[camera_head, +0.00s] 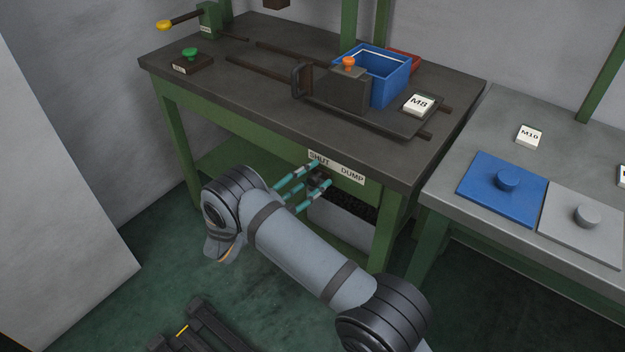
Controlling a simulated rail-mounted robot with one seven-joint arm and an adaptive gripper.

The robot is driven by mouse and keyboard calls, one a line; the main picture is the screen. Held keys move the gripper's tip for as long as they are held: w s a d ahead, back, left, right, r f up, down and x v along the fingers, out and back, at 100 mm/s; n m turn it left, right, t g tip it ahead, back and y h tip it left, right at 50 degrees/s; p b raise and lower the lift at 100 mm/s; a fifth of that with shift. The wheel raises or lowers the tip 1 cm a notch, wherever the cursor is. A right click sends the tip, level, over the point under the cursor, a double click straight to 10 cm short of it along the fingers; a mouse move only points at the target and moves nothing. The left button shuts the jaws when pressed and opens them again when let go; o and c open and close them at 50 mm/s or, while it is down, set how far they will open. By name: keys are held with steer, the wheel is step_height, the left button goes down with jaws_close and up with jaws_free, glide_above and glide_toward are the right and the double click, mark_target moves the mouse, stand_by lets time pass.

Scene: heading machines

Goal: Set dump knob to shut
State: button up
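A white label reading SHUT on its left and DUMP on its right (336,167) is on the front edge of the green-framed workbench. A small dark knob (318,181) shows just below the SHUT side of this label, partly covered by my fingers. My gripper (323,173) reaches up to it from the lower left. Its teal fingers are spread apart, with their tips by the knob, one above and one below it in the picture. Whether they touch the knob is not clear. The knob's pointing direction is too small and hidden to read.
The dark benchtop (232,92) holds a blue bin (392,82), an M8 block (418,104) and a green button (190,53). A light tray (340,225) sits below the label. A grey table (470,232) stands close on the right. A pale panel stands at left.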

steer(key=shift+o, duration=0.3)
steer(key=shift+a, duration=0.2)
steer(key=shift+s+a, duration=0.35)
steer(key=v, duration=1.1)
steer(key=shift+w+d, duration=0.1)
